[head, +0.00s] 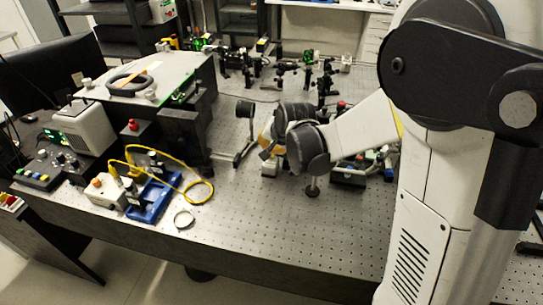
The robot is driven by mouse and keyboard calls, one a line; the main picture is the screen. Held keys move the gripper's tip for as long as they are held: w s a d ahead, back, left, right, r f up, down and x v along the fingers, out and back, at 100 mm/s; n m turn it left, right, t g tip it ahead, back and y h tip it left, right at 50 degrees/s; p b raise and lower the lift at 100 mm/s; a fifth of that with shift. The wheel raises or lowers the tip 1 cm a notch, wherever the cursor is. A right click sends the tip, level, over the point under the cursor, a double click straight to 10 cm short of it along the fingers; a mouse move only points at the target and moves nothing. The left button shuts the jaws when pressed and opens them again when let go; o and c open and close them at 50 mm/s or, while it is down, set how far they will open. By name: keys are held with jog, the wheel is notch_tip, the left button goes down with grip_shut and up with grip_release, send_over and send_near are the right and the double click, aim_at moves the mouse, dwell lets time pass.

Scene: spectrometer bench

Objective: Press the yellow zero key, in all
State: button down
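A dark control box (58,163) stands at the left end of the bench, with a row of small coloured keys along its front edge. My gripper (266,152) is at the end of my arm over the middle of the bench, well to the right of that box. My wrist covers much of it, and its fingers are too small and hidden to tell open from shut. A second unit (347,178) with coloured parts sits behind my arm, partly hidden.
A beige instrument with a green display (84,130) stands behind the control box. A yellow cable (178,161) loops over a blue tray (150,205) and a white box (104,192). Optics mounts fill the back; the front middle is clear.

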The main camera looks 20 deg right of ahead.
jog(key=shift+f, duration=0.15)
jog(key=shift+f+b, duration=0.3)
jog(key=shift+b, duration=0.15)
jog(key=shift+f+b, duration=0.35)
jog(key=shift+f, duration=0.05)
dwell(0.6)
dwell(0.3)
jog(key=shift+r+p, duration=0.65)
jog(key=shift+r, duration=0.2)
jog(key=shift+r, duration=0.1)
jog(key=shift+r+p, duration=1.85)
jog(key=shift+r, duration=0.55)
